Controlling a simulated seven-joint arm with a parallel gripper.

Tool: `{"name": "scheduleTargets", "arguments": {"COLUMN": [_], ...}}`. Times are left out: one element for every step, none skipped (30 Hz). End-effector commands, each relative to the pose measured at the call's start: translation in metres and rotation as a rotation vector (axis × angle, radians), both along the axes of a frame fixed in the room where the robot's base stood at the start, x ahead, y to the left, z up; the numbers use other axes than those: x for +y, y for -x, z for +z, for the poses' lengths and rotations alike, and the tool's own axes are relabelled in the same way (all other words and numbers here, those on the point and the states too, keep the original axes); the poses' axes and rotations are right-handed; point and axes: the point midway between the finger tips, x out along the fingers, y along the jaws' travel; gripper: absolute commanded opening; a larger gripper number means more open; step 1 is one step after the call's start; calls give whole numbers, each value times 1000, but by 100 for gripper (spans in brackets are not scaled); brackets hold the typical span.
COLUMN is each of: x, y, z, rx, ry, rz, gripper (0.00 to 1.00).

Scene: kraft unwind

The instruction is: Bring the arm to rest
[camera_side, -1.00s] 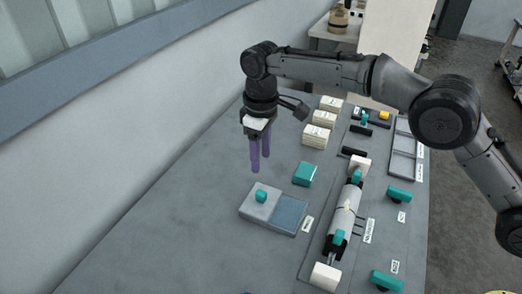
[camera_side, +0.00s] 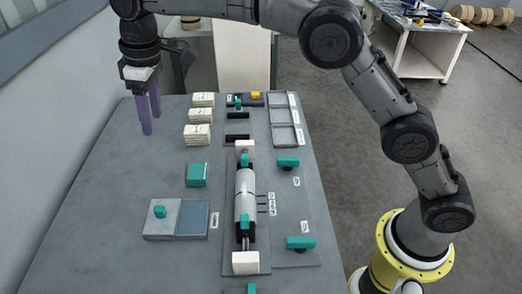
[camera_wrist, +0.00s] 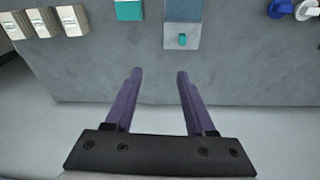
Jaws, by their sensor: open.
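My gripper (camera_side: 151,122) has two purple fingers pointing down, apart and with nothing between them. In the side view it hangs over the far left part of the grey table (camera_side: 110,235), left of the cream stacks. In the wrist view the gripper (camera_wrist: 158,72) shows both fingers spread, with the table's edge running behind them and a pale surface beyond it. My arm is raised and arches across the top of the side view.
Cream stacks (camera_side: 198,134), a teal block (camera_side: 197,175), a two-part pad (camera_side: 193,218) with a teal knob, and a white roll (camera_side: 245,190) between white blocks stand on the table. A grey tray (camera_side: 284,137) lies at the right. The table's left front is clear.

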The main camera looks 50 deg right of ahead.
Motion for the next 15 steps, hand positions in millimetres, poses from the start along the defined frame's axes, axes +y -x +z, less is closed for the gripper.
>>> {"name": "scheduleTargets", "arguments": {"x": [-22,-34,-48,-59,-69,-83,-93,-103,-115,-125,-134,-145,-154,-162,-172], "y": [7,11,18,24,30,39,47,55,66,75,84,96,106,116,130], "z": [28,40,55,65,75,87,95,102,111,117,123,129,133,136,140], "rx": [-28,-38,-55,-67,-79,-95,-105,-117,-131,-142,-153,-169,-179,-190,-205], "ry": [-14,-19,-26,-31,-36,-43,-47,-52,-58,-61,-66,-71,-74,-79,-84], "rz": [-29,-46,-65,-81,-96,-118,-133,-150,-171,-187,-202,-226,-242,-260,-281], "gripper": [55,55,55,55,55,55,55,55,55,55,55,55,55,55,55]}}
